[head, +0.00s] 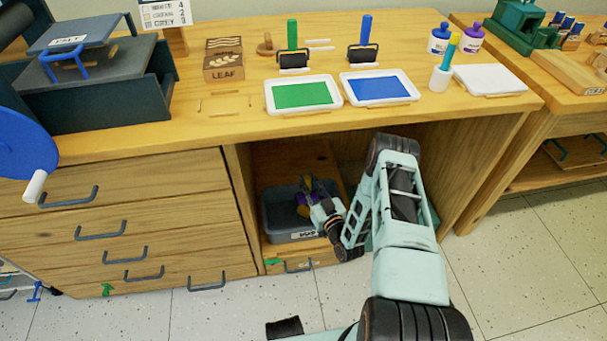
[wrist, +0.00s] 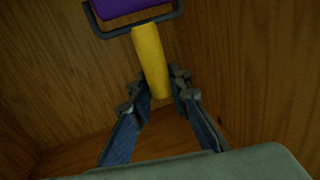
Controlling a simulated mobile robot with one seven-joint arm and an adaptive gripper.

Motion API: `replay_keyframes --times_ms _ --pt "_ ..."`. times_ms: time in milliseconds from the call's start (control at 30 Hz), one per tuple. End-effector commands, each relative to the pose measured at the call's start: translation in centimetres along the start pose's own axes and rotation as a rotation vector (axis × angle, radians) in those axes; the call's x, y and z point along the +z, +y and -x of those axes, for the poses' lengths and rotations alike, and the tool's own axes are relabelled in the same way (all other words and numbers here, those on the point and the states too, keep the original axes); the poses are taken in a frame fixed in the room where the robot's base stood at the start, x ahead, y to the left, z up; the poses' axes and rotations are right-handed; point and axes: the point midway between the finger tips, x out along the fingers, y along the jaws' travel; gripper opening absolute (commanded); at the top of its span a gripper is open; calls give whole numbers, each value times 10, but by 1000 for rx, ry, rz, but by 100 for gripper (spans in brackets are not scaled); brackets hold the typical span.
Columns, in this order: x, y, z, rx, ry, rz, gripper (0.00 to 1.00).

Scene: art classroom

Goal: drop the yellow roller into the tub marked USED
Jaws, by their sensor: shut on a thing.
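My gripper (wrist: 161,92) is shut on the yellow handle (wrist: 152,62) of the roller in the wrist view. The roller's purple drum (wrist: 125,7) and dark frame show at the top of that view, partly cut off. In the head view my gripper (head: 309,188) is inside the open bay under the counter, over the grey tub (head: 281,229). A purple part of the roller (head: 302,208) shows there against the tub's inside. The tub has a white label on its front, too small to read surely. I cannot tell how high the roller is above the tub's floor.
Wooden walls enclose the bay, and the counter (head: 215,125) runs above it. My arm covers the bay's right part. On the counter are a green tray (head: 302,95), a blue tray (head: 380,88), and rollers with green (head: 292,34) and blue (head: 366,27) handles. Drawers stand left.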

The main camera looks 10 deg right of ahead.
Motion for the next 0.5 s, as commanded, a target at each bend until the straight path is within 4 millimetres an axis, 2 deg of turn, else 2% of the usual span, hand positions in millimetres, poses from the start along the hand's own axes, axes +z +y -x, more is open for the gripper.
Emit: replay_keyframes --times_ms 167,500 --pt "10 0 0 0 1 0 0" --pt "50 0 0 -1 2 0 0"
